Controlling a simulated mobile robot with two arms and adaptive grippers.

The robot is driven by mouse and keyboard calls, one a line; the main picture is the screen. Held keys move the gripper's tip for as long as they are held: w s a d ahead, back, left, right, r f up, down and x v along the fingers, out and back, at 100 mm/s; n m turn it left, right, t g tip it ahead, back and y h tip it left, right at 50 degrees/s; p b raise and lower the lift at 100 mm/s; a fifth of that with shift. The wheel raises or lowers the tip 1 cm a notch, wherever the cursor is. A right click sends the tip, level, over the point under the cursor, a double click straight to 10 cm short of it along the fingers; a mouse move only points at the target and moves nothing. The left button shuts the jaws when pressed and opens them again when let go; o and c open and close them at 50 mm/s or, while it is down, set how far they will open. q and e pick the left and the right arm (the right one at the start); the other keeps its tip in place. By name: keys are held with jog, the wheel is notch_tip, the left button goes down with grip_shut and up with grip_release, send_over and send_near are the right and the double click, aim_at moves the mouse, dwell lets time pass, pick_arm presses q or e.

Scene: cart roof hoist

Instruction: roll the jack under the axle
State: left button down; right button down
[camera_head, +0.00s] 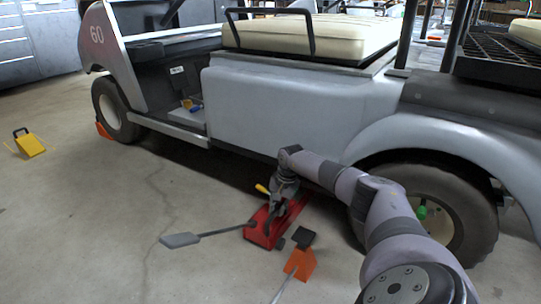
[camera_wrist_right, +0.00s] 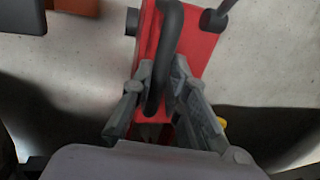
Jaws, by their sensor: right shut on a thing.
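The red jack (camera_head: 262,236) sits on the floor beside the golf cart (camera_head: 285,105), just ahead of the rear wheel (camera_head: 432,205). Its far end reaches toward the shadow under the cart's side; the axle is hidden. A grey-ended lever (camera_head: 205,235) extends left from the jack. My right gripper (camera_head: 272,212) is over the jack. In the right wrist view my right gripper (camera_wrist_right: 165,92) is shut on the jack's black handle loop (camera_wrist_right: 166,50), with the red jack body (camera_wrist_right: 195,45) below. My left gripper does not show.
Another orange chock (camera_head: 103,129) is at the front wheel (camera_head: 113,108). A yellow chock (camera_head: 29,144) is at the far left.

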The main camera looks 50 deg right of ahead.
jog(key=shift+d+r, duration=0.1)
jog(key=shift+d, duration=0.2)
jog(key=c, duration=1.6)
grip_release()
jog(key=shift+o, duration=0.2)
jog(key=shift+a, duration=0.1)
notch_tip(320, 180, up, 12)
jog(key=s, duration=0.2)
jog(key=shift+s+d+f, duration=0.15)
jog(key=shift+d+f, duration=0.05)
jog(key=shift+s, duration=0.1)
